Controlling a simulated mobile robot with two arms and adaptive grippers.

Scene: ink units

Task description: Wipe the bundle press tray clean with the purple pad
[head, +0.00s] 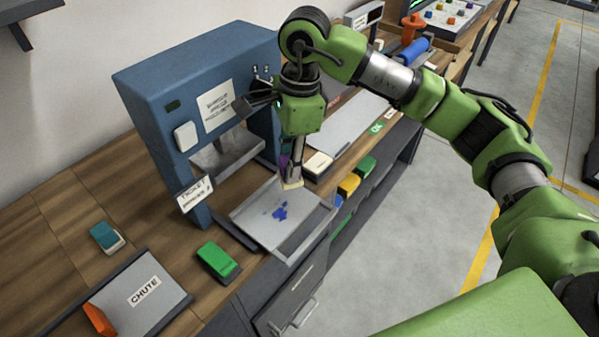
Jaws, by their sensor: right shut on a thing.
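The press tray (255,217) is a grey metal tray that juts out from the front of a blue press (172,85). Blue ink smears (281,212) lie near the middle of its floor. My right gripper (292,172) points down over the back right part of the tray. It is shut on the purple pad (284,163), of which only a narrow purple part shows; the fingers hide the rest. A pale edge shows at the fingertips, close to the tray floor; I cannot tell whether it touches. My left gripper is not in view.
A green block (217,261) and a teal block (106,237) stand left of the tray, near a grey plate labelled CHUTE (140,296). Yellow and green bins (349,185) are right of the tray.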

